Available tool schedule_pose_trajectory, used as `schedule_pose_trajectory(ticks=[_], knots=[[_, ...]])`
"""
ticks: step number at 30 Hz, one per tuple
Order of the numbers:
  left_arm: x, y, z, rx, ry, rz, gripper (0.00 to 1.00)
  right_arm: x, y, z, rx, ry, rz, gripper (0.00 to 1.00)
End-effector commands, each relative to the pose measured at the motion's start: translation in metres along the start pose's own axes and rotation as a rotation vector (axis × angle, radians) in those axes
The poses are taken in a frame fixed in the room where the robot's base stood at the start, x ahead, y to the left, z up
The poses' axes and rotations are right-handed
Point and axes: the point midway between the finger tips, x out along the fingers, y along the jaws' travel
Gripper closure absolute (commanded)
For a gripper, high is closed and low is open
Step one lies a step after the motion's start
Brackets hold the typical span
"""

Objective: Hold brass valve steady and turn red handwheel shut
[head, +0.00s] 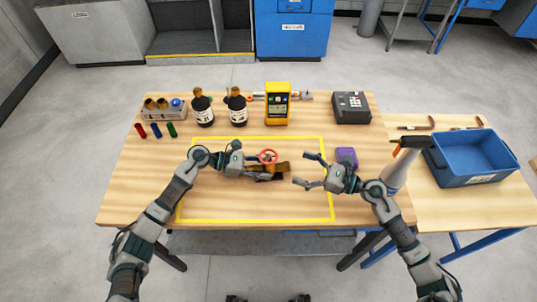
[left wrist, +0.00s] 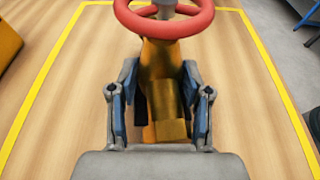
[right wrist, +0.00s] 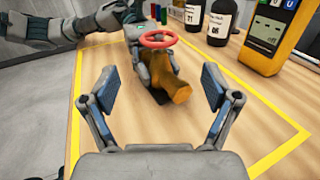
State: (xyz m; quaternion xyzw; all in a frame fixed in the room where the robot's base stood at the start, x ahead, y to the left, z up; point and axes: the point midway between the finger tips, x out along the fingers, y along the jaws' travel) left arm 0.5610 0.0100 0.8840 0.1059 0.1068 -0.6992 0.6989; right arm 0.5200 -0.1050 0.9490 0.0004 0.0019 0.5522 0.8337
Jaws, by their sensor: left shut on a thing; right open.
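The brass valve (head: 280,168) lies inside the yellow taped rectangle on the wooden table, with its red handwheel (head: 267,156) on top. My left gripper (head: 262,165) is shut on the left end of the valve body. The left wrist view shows the brass body (left wrist: 163,90) between the fingers and the handwheel (left wrist: 165,22) beyond them. My right gripper (head: 305,170) is open and empty, a short way right of the valve. The right wrist view shows the valve (right wrist: 172,88) and handwheel (right wrist: 157,39) ahead, beyond the open fingers (right wrist: 153,90) and apart from them.
Two dark bottles (head: 203,110), a yellow meter (head: 278,104) and a dark grey box (head: 351,107) stand along the back. A purple block (head: 347,157) and a spray bottle (head: 396,172) stand near my right arm. A blue bin (head: 470,158) sits on the side table. The front taped area is clear.

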Motion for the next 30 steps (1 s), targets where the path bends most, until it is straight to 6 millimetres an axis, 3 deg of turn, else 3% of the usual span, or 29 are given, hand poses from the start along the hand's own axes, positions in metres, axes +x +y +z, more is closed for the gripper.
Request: schedule_pose_trajectory(ticks=[9, 15, 28, 30], knots=[[0.0, 0.0, 0.002, 0.002, -0.003, 0.001, 0.71, 0.067, 0.001, 0.003, -0.003, -0.006, 0.003, 0.13], [0.0, 0.0, 0.002, 0.002, -0.002, 0.001, 0.71, 0.098, 0.001, 0.002, -0.001, -0.005, 0.0, 0.13], [0.0, 0.0, 0.002, 0.002, -0.003, 0.001, 0.71, 0.109, 0.001, 0.002, -0.001, -0.004, -0.001, 0.13], [0.0, 0.0, 0.002, 0.002, -0.003, 0.001, 0.71, 0.109, 0.001, 0.002, -0.002, -0.004, -0.001, 0.3]])
